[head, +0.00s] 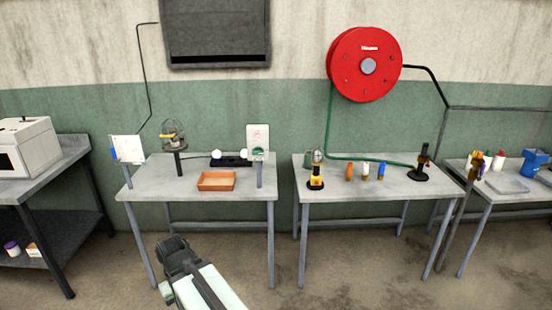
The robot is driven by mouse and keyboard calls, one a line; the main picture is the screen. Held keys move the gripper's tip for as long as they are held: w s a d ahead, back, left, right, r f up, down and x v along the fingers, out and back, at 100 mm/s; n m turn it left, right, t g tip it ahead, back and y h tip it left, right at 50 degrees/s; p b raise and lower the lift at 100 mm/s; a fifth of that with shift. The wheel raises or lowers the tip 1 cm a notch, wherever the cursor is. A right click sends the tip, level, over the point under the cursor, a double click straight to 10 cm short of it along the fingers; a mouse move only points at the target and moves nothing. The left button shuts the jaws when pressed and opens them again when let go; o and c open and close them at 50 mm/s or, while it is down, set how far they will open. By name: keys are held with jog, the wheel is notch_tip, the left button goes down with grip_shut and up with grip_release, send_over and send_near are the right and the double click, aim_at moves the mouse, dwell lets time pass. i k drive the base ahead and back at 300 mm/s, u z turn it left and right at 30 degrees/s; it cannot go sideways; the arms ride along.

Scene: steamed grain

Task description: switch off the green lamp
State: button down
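I cannot make out a clearly green lamp. On the left table (150,188), two small white round bulbs (216,154) show at the back beside a black strip (236,162). At that table's right end, a small fixture with a green part (258,154) tops a grey post, below a white wall plate (257,133). Whether either is the lamp, or lit, I cannot tell. My gripper (176,244) is low in front of the left table, apart from everything on it. Its fingers are dark and too small to tell open or shut.
An orange tray (216,181), a caged stand (175,138) and a white panel (128,149) are on or at the left table. The middle table (340,191) holds small coloured items. A red hose reel (364,65) hangs above it. Floor between the tables is clear.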

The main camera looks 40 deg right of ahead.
aim_at(257, 151)
jog(key=u, duration=0.15)
jog(key=i, duration=0.9)
jog(key=z, duration=0.05)
